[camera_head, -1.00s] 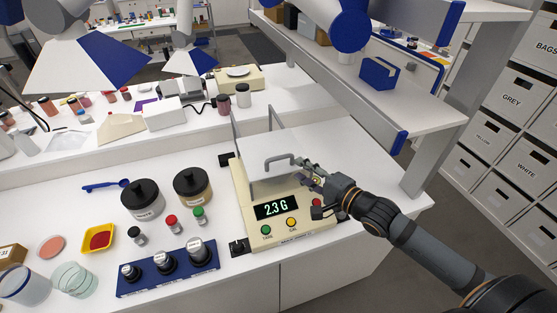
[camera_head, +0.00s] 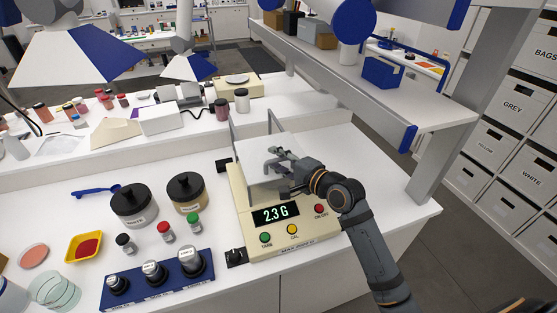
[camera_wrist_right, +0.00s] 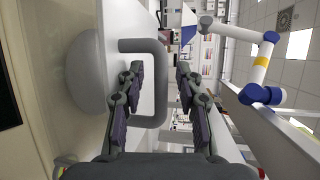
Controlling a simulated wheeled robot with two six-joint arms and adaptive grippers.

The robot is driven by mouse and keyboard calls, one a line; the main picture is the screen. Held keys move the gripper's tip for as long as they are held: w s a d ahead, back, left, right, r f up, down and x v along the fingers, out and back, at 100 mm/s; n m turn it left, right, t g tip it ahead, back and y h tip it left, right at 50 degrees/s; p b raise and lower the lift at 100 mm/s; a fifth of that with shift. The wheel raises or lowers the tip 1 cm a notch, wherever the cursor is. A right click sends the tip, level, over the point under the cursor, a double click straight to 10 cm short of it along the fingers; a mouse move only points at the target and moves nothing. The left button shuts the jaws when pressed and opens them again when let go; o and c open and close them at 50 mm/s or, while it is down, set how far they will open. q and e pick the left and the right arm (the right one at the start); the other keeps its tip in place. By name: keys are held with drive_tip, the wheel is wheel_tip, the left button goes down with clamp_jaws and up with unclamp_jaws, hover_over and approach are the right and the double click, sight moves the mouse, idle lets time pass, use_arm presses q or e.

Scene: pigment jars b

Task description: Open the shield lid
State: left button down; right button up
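The balance (camera_head: 290,238) is cream-coloured, stands on the bench, and reads 2.3 G. The clear panels are hard to make out, but the lid looks closed. My right gripper (camera_head: 277,163) is at the handle, over the balance. In the right wrist view its fingers (camera_wrist_right: 160,72) are spread, one each side of the handle's long bar, with gaps showing. The round weighing pan (camera_wrist_right: 86,72) shows at the left there. My left gripper is not in view.
Two dark-lidded jars (camera_head: 134,206) and (camera_head: 187,193), small vials (camera_head: 165,232) and a blue weight rack (camera_head: 158,280) stand left of the balance. A raised shelf (camera_head: 385,105) is behind and right. The bench right of the balance is mostly clear.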

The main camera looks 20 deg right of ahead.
drive_tip(key=shift+c, duration=0.5)
clamp_jaws()
